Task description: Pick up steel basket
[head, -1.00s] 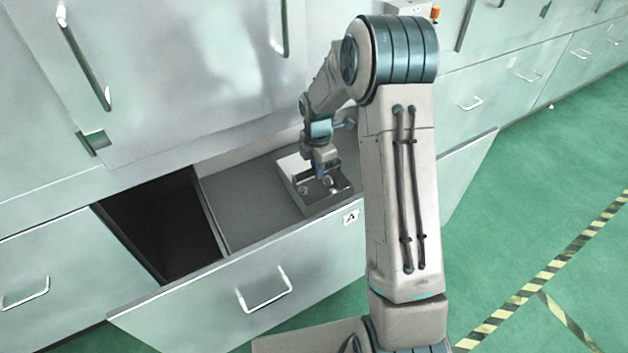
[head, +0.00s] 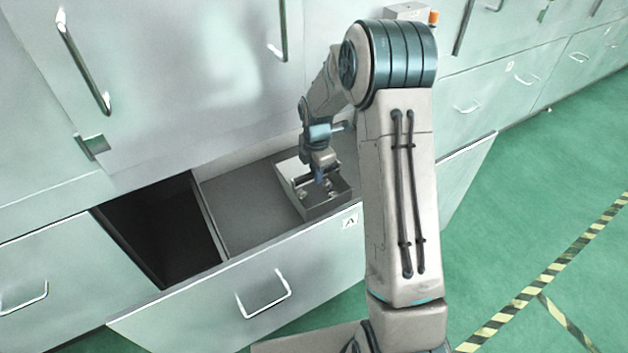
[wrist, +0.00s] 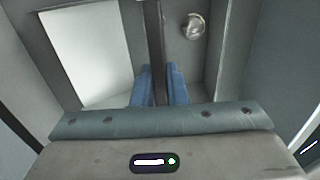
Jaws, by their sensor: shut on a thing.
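The steel basket (head: 326,208) is a shallow, box-like metal container in the right part of the open drawer marked A. It also shows in the wrist view, where a dark upright strip (wrist: 156,40) crosses its middle like a divider or handle. My gripper (head: 320,177) reaches down into the basket from above. In the wrist view its blue fingers (wrist: 159,82) are shut on this strip, one on each side. A small round shiny part (wrist: 194,27) lies in the basket, right of the strip. I cannot tell whether the basket is clear of the drawer floor.
The open drawer (head: 245,205) has a grey floor, bare left of the basket. Its front panel (head: 215,300) has a bar handle. A dark opening (head: 160,230) lies left of it. Cabinet doors (head: 180,80) rise behind. Green floor (head: 540,220) is free at right.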

